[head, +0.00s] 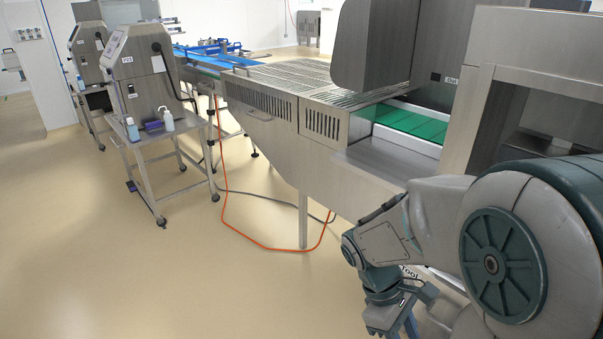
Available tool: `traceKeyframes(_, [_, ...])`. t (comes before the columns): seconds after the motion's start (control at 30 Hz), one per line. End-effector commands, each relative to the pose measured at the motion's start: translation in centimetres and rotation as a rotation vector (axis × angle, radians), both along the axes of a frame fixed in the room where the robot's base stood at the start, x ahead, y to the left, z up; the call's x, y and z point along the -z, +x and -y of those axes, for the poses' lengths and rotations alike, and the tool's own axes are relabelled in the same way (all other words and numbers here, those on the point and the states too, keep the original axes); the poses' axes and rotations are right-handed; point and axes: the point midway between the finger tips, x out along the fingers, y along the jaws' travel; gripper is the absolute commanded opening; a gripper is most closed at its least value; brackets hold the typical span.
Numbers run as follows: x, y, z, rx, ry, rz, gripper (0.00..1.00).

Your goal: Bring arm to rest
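My arm is folded in at the lower right of the head view, with its large grey and dark green joint nearest the camera. The arm's end points down at the bottom edge, in front of the steel machine. My gripper (405,328) shows only in part as blue pieces below the dark wrist. Its fingertips are cut off by the frame, so its opening is hidden. No held object shows.
The steel tray sealer (290,115) with a green belt (415,122) runs along the right, close to my arm. A wheeled cart (160,135) with bottles and a control box stands at left. An orange cable (235,220) lies on the floor. The floor at left is clear.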

Motion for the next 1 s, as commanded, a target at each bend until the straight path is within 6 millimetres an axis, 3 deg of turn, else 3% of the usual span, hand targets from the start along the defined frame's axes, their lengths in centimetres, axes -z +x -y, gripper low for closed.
traceKeyframes(0.3, [-5.9, -0.5, -2.5, 0.494, 0.192, 0.47, 0.36])
traceKeyframes(0.5, [-8.7, -0.6, -3.5, 0.73, 0.3, 0.66, 0.36])
traceKeyframes(0.7, [-9.7, -0.6, -3.9, 0.823, 0.347, 0.726, 0.36])
traceKeyframes(1.0, [-9.7, -0.6, -3.9, 0.826, 0.349, 0.728, 0.36])
